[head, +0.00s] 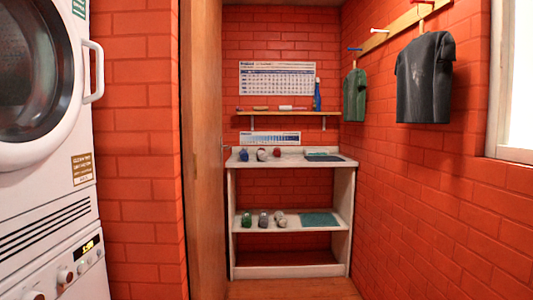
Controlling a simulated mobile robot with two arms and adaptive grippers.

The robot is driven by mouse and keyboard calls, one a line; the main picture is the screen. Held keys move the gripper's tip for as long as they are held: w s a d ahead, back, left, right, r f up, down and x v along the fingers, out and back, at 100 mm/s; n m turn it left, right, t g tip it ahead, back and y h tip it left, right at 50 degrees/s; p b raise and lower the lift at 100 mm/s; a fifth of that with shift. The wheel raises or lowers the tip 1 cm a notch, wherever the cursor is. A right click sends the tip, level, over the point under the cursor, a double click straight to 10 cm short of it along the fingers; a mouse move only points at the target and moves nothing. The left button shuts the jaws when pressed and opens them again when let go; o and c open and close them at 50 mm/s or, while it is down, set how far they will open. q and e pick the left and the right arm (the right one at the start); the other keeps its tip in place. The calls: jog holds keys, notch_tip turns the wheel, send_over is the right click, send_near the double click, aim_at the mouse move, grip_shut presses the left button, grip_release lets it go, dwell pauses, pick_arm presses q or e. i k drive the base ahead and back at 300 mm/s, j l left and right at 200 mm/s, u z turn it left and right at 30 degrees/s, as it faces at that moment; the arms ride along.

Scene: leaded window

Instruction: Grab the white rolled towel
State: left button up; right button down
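Two whitish rolls show in the head view. One whitish roll (262,155) lies on the top of the white shelf unit (232,195), between a blue roll (243,155) and a red roll (277,153). The other whitish roll (280,219) lies on the middle shelf, right of a dark grey roll (264,219) and a green roll (246,219). Both are small in the picture, so I cannot tell which is the white towel. Neither of my grippers is in view.
White stacked machines (45,200) stand at the left, beside a wooden door or panel (205,150). Folded cloths lie at the right of both shelves. A wall shelf (285,113) holds a blue bottle (317,95). Dark shirts (425,80) hang at right. Wooden floor before the unit looks clear.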

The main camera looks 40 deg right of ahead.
aim_at(262, 155)
jog(key=i+l, duration=0.1)
jog(key=l, duration=0.25)
jog(key=i+l+z, duration=0.1)
jog(key=l, duration=0.2)
jog(key=i+l, duration=0.15)
jog(key=l, duration=0.2)
jog(key=i+l+z, duration=0.3)
jog(key=i+l, duration=0.3)
jog(key=l, duration=0.35)
jog(key=i+l+z, duration=0.3)
jog(key=i+l, duration=0.45)
